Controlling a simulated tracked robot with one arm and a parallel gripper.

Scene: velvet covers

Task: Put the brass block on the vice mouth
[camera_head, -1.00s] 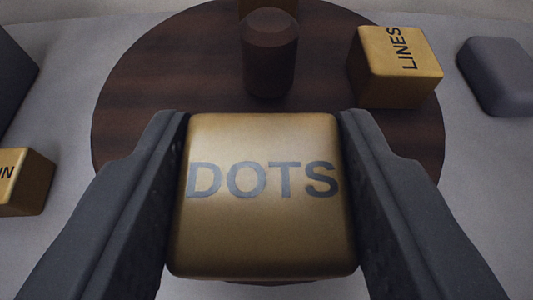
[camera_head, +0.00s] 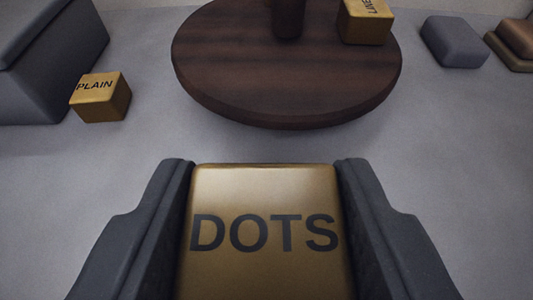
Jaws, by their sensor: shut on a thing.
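My gripper (camera_head: 264,190) is shut on a brass-coloured block marked DOTS (camera_head: 264,270), with a dark finger against each side. The block is at the bottom middle of the view, apart from the round table. A second brass block marked LINES (camera_head: 364,28) sits on the right part of the dark round wooden table (camera_head: 285,85). A third brass block marked PLAIN (camera_head: 101,98) lies on the grey floor at the left. I cannot make out a vice in this view.
A dark brown post-like thing (camera_head: 287,20) stands on the table. A large grey block-shaped piece (camera_head: 50,60) is at the far left. A grey cushion-like block (camera_head: 454,42) and a brown stacked piece (camera_head: 515,42) are at the right. The grey floor before the table is clear.

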